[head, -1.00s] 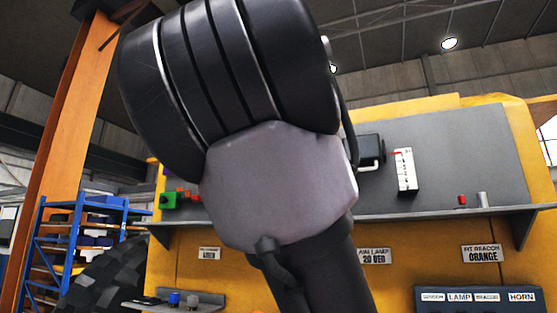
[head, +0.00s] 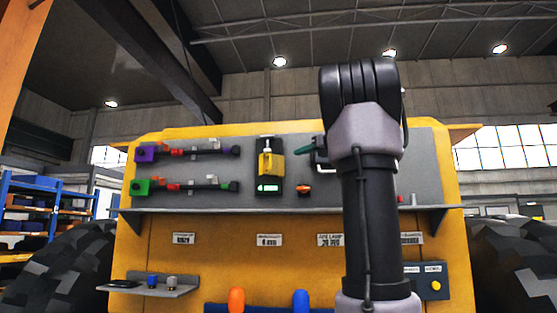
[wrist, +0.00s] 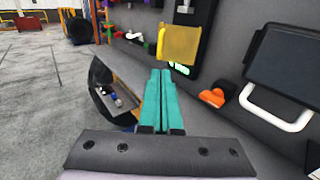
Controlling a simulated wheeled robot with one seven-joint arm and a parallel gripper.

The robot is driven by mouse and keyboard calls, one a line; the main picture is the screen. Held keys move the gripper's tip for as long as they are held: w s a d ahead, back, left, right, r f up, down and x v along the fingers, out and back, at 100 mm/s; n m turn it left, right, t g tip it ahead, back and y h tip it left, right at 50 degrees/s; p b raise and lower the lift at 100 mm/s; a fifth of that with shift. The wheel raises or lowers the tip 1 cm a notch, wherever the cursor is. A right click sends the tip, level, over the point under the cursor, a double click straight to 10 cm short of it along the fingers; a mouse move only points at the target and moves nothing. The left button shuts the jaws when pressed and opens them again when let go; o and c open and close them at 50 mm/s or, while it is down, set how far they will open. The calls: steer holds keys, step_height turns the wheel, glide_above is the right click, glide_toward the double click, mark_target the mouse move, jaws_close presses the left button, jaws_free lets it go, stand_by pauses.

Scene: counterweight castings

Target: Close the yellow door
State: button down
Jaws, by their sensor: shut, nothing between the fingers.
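The yellow door (head: 271,163) is on a dark upright housing near the middle of the grey panel in the head view. In the wrist view the yellow door (wrist: 180,44) stands out from the black housing (wrist: 199,30), swung away from its face. A green lit display (head: 268,188) is below it. My gripper (head: 301,152) is just right of the door in the head view. In the wrist view my gripper's teal fingers (wrist: 160,72) are together and empty, pointing toward the door's lower edge. I cannot tell whether they touch it.
An orange knob (head: 304,189) sits below my gripper. A dark screen with a white handle (wrist: 278,115) is close on the right in the wrist view. A grey ledge (head: 230,210) runs under the panel. Open floor (wrist: 45,110) lies at the left.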

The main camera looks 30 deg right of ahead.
glide_toward(276, 160)
steer(key=w+a+f, duration=0.2)
steer(key=a, duration=0.3)
steer(key=shift+w+a, duration=0.35)
steer(key=shift+a, duration=0.05)
steer(key=shift+a, duration=0.15)
steer(key=w+a+m+h, duration=0.2)
steer(key=w+a+h, duration=0.2)
steer(key=w, duration=0.3)
steer(key=shift+w+a+m+t, duration=0.3)
steer(key=shift+a, duration=0.5)
